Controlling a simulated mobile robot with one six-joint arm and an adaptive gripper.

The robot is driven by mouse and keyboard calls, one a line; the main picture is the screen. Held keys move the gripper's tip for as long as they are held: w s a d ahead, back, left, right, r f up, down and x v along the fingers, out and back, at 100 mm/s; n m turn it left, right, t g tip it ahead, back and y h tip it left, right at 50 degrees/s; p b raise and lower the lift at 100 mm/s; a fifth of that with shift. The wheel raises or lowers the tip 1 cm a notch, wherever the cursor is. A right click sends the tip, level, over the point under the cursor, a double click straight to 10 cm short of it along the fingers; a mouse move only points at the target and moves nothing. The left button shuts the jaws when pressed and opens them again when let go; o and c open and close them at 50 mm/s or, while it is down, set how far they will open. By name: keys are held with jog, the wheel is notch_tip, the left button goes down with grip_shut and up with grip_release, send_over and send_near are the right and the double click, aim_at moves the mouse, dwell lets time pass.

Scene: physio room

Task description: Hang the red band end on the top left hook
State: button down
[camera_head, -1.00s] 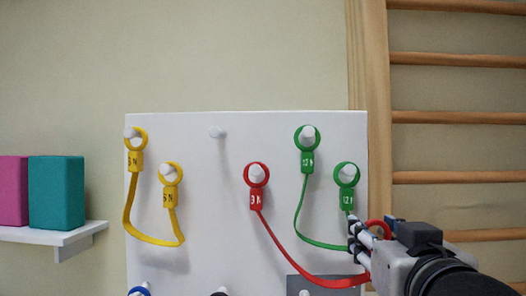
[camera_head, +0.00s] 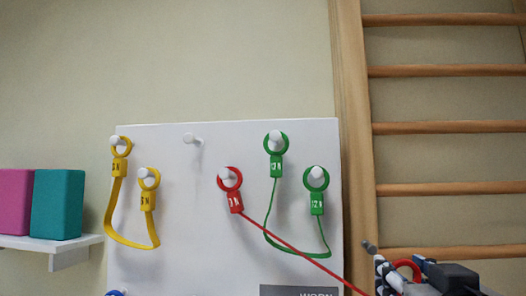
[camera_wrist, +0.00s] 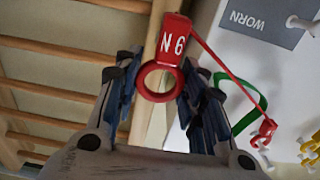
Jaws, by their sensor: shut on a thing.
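The red band has one ring end (camera_head: 230,179) hung on a white hook in the lower row of the upper hooks on the white board. Its strap runs taut down and right to my gripper (camera_head: 377,268). The bare white hook (camera_head: 190,139) is up and left of that hung end, between the yellow and green bands. My gripper is right of the board, low in the picture. In the wrist view the fingers are shut on the other red band end (camera_wrist: 172,42), its ring (camera_wrist: 160,94) between them and its label showing.
A yellow band (camera_head: 122,162) and a green band (camera_head: 276,160) hang either side of the bare hook. A grey label (camera_head: 300,291) is low on the board (camera_head: 190,245). Wooden wall bars (camera_head: 440,128) stand right. A shelf (camera_head: 45,246) holds pink and teal blocks.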

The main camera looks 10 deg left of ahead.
jog(key=shift+a, duration=0.15)
send_near(373, 249)
jog(key=shift+w, duration=3.65)
jog(key=shift+w+f, duration=0.1)
jog(key=shift+w, duration=0.05)
jog(key=shift+w, duration=0.45)
jog(key=shift+w, duration=0.15)
jog(key=shift+w, duration=0.35)
